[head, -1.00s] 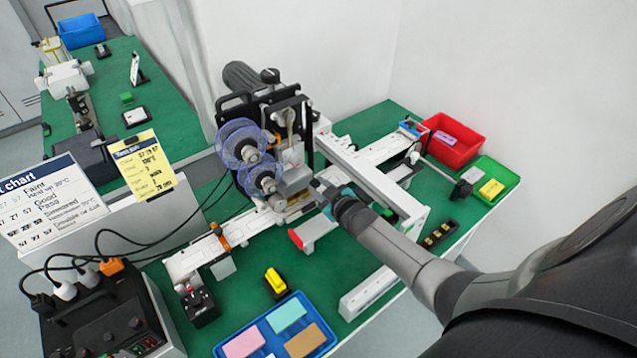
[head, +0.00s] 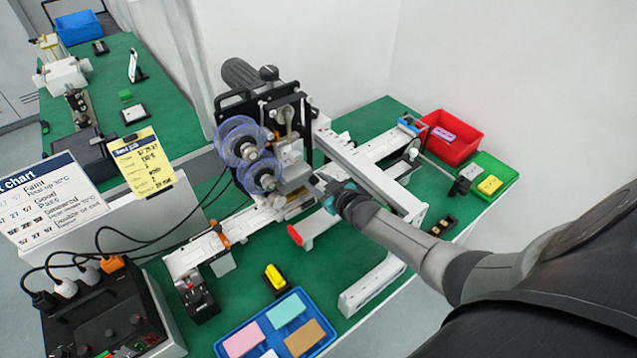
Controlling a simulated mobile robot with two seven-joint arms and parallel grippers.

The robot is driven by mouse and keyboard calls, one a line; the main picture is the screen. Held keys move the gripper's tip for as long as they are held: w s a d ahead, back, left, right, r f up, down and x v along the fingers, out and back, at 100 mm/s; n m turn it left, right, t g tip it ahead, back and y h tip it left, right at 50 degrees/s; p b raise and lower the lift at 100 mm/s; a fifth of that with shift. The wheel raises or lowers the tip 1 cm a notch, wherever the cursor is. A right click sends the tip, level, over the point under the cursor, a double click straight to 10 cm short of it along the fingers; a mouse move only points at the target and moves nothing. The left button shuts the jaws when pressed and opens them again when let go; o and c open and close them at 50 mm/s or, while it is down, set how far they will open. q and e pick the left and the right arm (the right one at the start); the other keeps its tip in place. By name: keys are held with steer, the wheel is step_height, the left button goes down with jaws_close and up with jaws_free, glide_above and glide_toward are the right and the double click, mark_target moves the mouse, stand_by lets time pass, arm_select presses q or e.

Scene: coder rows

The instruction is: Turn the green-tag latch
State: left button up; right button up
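I cannot make out a green-tagged latch for sure; any such part near the machine's middle may be hidden by my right gripper or too small to tell. The coding machine (head: 292,157), with two clear blue-rimmed reels (head: 240,142), stands on the green bench. My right gripper (head: 322,187), with teal parts near its fingers, is at the right side of the machine's lower front, close to its grey block. Whether it touches anything, or is open or shut, I cannot tell. My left gripper is not in view.
A blue tray (head: 327,345) of coloured blocks lies at the front. A red bin (head: 473,150) and a green tray (head: 508,178) stand at the right. A black control box (head: 105,315) with cables is at the left. Green bench surface is clear around the yellow-topped block (head: 275,279).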

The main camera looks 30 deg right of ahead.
steer(key=shift+o, duration=1.1)
steer(key=shift+r, duration=0.3)
step_height(320, 180, up, 19)
steer(key=p, duration=0.4)
steer(key=shift+r, duration=0.2)
